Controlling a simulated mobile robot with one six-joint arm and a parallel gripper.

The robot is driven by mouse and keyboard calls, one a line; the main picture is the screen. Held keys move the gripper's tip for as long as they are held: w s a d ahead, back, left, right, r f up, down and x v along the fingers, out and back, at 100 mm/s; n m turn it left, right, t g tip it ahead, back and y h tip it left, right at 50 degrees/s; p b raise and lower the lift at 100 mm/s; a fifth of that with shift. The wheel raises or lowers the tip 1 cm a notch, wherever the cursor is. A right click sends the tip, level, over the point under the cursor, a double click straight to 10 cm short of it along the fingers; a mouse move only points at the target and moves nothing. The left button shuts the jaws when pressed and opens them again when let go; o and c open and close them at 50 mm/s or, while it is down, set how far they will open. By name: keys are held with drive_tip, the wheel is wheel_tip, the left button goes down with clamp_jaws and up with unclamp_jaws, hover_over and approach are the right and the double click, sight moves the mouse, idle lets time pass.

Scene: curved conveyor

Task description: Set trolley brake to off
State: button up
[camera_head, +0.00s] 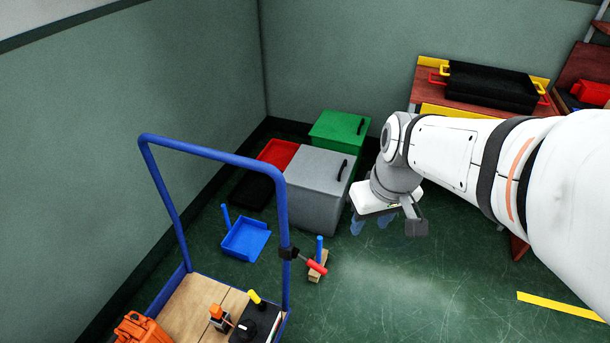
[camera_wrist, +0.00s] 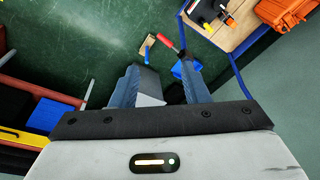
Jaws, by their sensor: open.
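The trolley has a blue tubular handle (camera_head: 215,157) and a wooden deck (camera_head: 190,305) at the lower left of the head view. A black clamp (camera_head: 288,253) on its right post carries a brake lever with a red grip (camera_head: 316,266), pointing right and slightly down. In the wrist view the red grip (camera_wrist: 167,41) lies beyond my fingertips, near the trolley deck (camera_wrist: 228,34). My gripper (camera_head: 373,224) is open and empty, pointing down, right of and apart from the lever. Its two blue-grey fingers frame the wrist view (camera_wrist: 160,80).
A grey bin (camera_head: 318,190), a green bin (camera_head: 340,128) and a red bin (camera_head: 278,153) stand by the wall. An orange case (camera_head: 140,328) sits on the deck. Floor right of the lever is clear.

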drive_tip(key=w+a+f+n+y+b, duration=0.1)
drive_tip(key=w+f+n+b, duration=0.1)
drive_tip(key=w+f+b, duration=0.3)
drive_tip(key=w+a+f+n+g+b, duration=0.1)
drive_tip(key=f+n+b, duration=0.1)
drive_tip(key=f, duration=0.6)
drive_tip(key=w+a+f+n+y+b, duration=0.1)
drive_tip(key=w+a+f+n+b, duration=0.1)
drive_tip(key=w+f+b, duration=0.3)
drive_tip(key=n+g+y+b, duration=0.1)
drive_tip(key=n+y+b, duration=0.1)
drive_tip(key=n+b, duration=0.5)
hover_over(311, 263)
drive_tip(key=d+b, duration=0.2)
drive_tip(key=d, duration=0.1)
drive_tip(key=shift+m, duration=0.9)
drive_tip(key=f, duration=1.8)
drive_tip(key=shift+w+f, duration=0.3)
drive_tip(key=shift+w, duration=0.1)
drive_tip(key=b+x, duration=0.1)
drive_tip(key=x, duration=0.6)
drive_tip(key=shift+s+f+b, duration=0.1)
drive_tip(key=shift+b, duration=0.3)
drive_tip(key=shift+c, duration=0.4)
clamp_jaws()
